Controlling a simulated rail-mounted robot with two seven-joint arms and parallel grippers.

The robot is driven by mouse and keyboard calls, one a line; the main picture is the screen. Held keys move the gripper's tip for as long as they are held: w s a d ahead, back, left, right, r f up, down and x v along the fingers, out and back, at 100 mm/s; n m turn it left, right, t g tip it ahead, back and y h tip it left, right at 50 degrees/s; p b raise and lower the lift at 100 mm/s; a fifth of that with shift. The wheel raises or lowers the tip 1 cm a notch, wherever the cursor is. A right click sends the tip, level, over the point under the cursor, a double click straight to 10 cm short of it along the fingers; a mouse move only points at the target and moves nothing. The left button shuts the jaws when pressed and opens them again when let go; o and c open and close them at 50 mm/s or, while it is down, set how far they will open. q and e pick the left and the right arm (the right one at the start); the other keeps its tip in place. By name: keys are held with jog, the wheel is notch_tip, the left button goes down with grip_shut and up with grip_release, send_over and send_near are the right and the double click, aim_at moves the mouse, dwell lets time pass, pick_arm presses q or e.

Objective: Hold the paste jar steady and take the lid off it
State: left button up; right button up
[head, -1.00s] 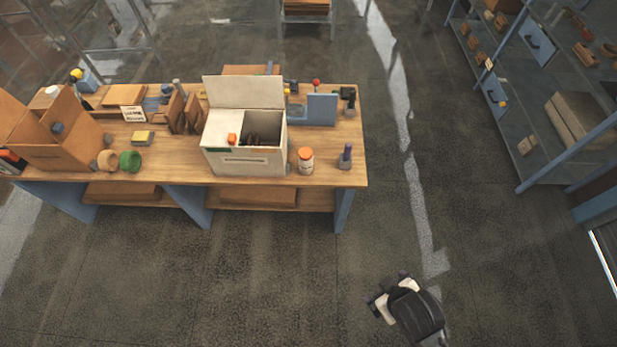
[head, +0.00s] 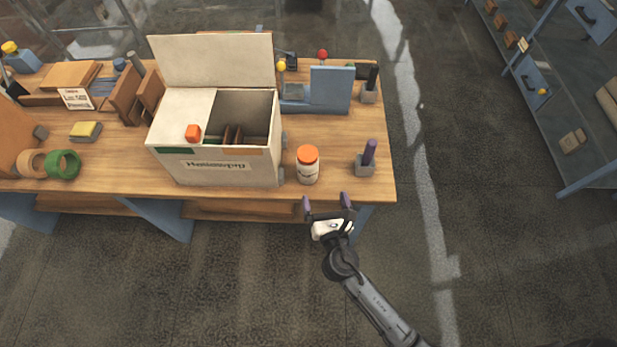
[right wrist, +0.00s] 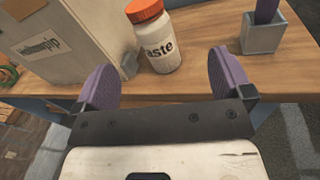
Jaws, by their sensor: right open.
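The paste jar (head: 308,170) is a white jar with an orange lid (head: 308,154). It stands upright near the front edge of the bench, right of the white box. In the right wrist view the jar (right wrist: 160,53) shows part of its label, reading "aste", and its orange lid (right wrist: 145,10) is on top. My right gripper (head: 327,203) is open and empty, just off the bench's front edge and near the jar, not touching it. In the right wrist view its purple fingers (right wrist: 165,82) are spread, with the jar beyond them. My left gripper is not in view.
The wooden bench (head: 340,195) carries a white open-lidded box (head: 215,170) close left of the jar. A grey holder with a purple item (head: 366,162) stands right of it. A blue stand (head: 330,92) is behind. Green tape (head: 64,165) lies at left. Bare bench surrounds the jar's front.

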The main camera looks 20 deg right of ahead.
aim_at(310, 169)
jog(key=w, duration=0.3)
jog(key=w+f+n, duration=0.1)
jog(key=w, duration=0.2)
jog(key=w+n+b, duration=0.1)
jog(key=w, duration=0.2)
jog(key=shift+w+f+t+y, duration=0.2)
jog(key=shift+t+y, duration=0.1)
jog(key=shift+y, duration=0.1)
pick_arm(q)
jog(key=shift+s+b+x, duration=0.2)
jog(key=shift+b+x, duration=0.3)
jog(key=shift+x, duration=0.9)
pick_arm(e)
jog(key=shift+w+d+f, duration=0.15)
jog(key=shift+w+d, duration=0.05)
jog(key=shift+w, duration=1.1)
jog(key=shift+w+d+f, duration=0.1)
jog(key=shift+w+d, duration=0.1)
jog(key=shift+w, duration=1.05)
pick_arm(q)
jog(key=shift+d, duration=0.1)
pick_arm(e)
jog(key=shift+c, duration=0.2)
jog(key=c, duration=1.2)
